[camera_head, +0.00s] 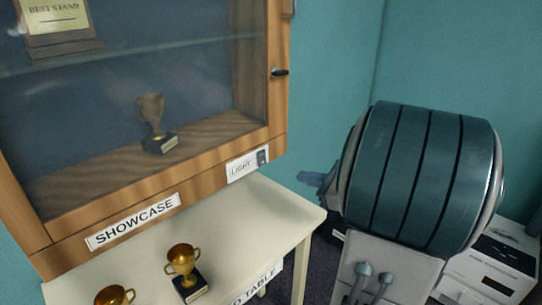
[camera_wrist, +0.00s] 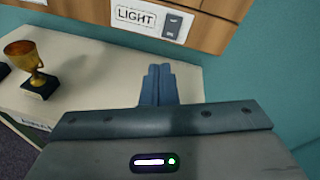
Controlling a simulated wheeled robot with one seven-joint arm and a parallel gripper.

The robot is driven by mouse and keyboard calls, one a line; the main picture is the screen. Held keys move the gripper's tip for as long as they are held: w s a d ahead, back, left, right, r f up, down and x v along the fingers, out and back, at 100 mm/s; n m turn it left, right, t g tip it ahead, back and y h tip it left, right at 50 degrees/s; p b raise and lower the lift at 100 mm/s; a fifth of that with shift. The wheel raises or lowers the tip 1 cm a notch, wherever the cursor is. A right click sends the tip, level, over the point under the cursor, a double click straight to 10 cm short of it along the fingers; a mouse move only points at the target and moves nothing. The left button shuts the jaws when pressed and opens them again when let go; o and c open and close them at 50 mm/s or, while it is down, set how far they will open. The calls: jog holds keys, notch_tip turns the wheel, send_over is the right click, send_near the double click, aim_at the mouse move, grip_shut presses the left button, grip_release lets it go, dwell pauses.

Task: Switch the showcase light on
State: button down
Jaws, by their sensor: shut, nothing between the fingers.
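The showcase (camera_head: 215,150) is a wooden cabinet with a glass front, a dark handle at its right side and a "SHOWCASE" label on its lower rail. The light switch (camera_head: 262,157) is a small dark rocker on a white "LIGHT" plate at the lower right of that rail. In the wrist view the switch (camera_wrist: 173,25) is at the top, above and slightly beyond my fingertips. My gripper (camera_head: 312,179) is shut and empty, to the right of the switch and a little below it in the head view. The closed blue fingers (camera_wrist: 158,72) point toward the rail, apart from it.
A cream table (camera_head: 285,212) stands below the showcase, with gold trophies (camera_head: 183,262) on it. Another trophy (camera_head: 152,122) stands inside the showcase. Boxes (camera_head: 490,270) are at the lower right. The space directly between my fingers and the switch looks clear.

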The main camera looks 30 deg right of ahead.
aim_at(263, 164)
jog(key=m, duration=0.1)
jog(key=m+t, duration=0.1)
jog(key=m, duration=0.1)
jog(key=s+f+m+h, duration=0.1)
jog(key=shift+d+m+p, duration=0.3)
jog(key=shift+d+p, duration=0.1)
jog(key=x, duration=0.7)
jog(key=p+x, duration=0.1)
jog(key=x, duration=0.6)
jog(key=shift+r, duration=0.25)
jog(key=shift+w+f, duration=0.1)
